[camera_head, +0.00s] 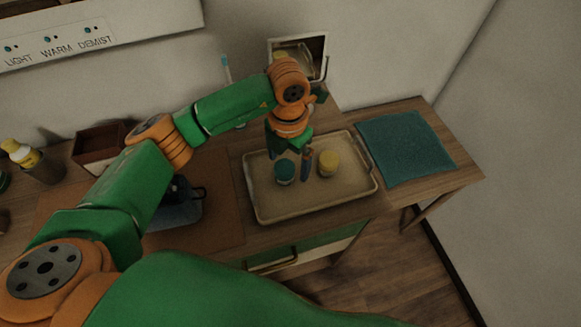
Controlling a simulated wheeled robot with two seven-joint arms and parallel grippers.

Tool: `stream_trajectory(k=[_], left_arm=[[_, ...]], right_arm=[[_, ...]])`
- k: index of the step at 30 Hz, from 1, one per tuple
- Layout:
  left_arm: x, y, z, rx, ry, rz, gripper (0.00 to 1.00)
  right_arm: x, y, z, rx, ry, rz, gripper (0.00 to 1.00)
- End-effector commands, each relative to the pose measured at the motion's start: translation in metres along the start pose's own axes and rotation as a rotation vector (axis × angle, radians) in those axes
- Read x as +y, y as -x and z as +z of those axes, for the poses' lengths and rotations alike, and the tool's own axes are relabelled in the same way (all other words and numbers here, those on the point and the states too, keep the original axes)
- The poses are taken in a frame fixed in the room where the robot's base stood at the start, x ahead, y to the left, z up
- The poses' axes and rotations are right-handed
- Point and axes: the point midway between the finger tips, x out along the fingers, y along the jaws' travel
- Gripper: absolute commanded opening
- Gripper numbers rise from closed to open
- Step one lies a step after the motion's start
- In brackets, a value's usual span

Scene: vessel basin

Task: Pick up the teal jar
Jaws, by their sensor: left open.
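The teal jar (285,173) stands upright on the left part of a beige tray (315,203). My left gripper (289,155) comes down from above, over the tray, with its jaws open. It is right above and behind the teal jar as seen here, and the jar's front is in plain view. I cannot tell whether a finger touches the jar. My right gripper is not in view.
A teal cloth (405,147) lies right of the tray. A small mirror (314,50) is behind. A wooden box (97,146) and yellow-topped bottle (24,157) are at left.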

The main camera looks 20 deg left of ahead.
Motion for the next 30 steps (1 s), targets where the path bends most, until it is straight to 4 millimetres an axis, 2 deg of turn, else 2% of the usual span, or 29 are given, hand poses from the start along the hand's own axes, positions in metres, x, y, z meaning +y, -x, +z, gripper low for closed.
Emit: stream_trajectory(k=[1, 5, 6, 9, 15, 16, 26, 27, 30], left_arm=[[0.0, -0.004, -0.002, 0.006, 0.001, -0.002, 0.96], [0.003, -0.028, -0.003, 0.007, 0.0, -0.004, 0.96], [0.003, -0.038, -0.002, 0.005, -0.001, -0.005, 0.96], [0.003, -0.051, -0.002, 0.002, -0.003, -0.005, 0.96], [0.002, -0.055, -0.001, -0.001, -0.005, -0.006, 0.96], [0.002, -0.055, -0.001, -0.001, -0.005, -0.006, 0.93], [0.002, -0.055, -0.001, -0.001, -0.005, -0.007, 0.04], [0.002, -0.054, -0.001, -0.002, -0.005, -0.007, 0.01], [0.002, -0.054, -0.001, -0.002, -0.005, -0.007, 0.01]], right_arm=[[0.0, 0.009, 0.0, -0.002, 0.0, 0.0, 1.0], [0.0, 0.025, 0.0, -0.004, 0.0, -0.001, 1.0], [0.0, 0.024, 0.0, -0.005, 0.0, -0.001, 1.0], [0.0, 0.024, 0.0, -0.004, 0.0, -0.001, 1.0], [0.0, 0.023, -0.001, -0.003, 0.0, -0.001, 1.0], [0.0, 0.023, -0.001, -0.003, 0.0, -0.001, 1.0], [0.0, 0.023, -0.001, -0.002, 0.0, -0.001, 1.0], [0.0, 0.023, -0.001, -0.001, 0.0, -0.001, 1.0], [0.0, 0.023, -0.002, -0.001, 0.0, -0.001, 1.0]])
